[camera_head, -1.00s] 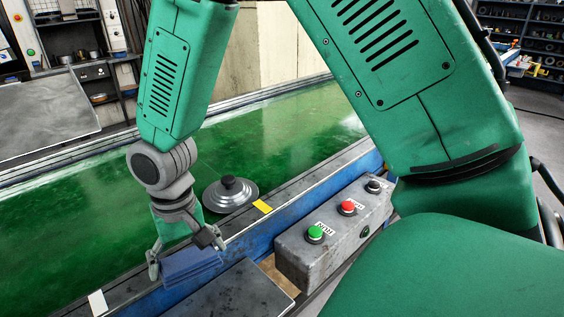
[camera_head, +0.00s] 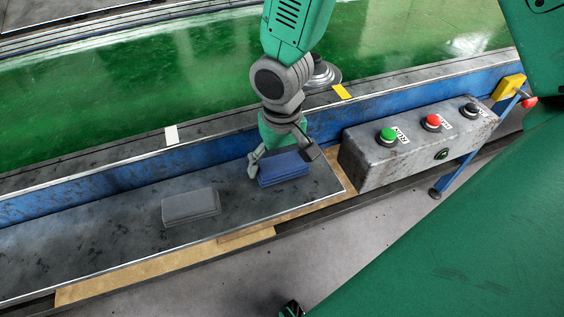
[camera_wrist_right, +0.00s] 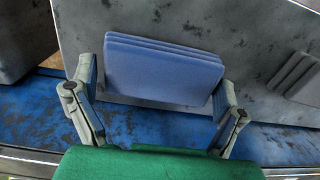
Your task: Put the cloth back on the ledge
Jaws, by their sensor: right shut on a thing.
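The blue folded cloth (camera_head: 284,170) is between the fingers of my right gripper (camera_head: 283,160), which is shut on it from both sides. The cloth is level, at the right end of the dark metal ledge (camera_head: 110,215). I cannot tell whether its underside touches the ledge. In the right wrist view the cloth (camera_wrist_right: 163,72) fills the space between the two fingers (camera_wrist_right: 157,88), with the grey ledge surface (camera_wrist_right: 250,40) behind it.
A grey folded stack (camera_head: 190,206) lies on the ledge left of the cloth. A grey control box (camera_head: 400,150) with green, red and black buttons stands just right of the ledge. A metal lid (camera_head: 324,74) sits on the green belt (camera_head: 130,75). The ledge's left part is bare.

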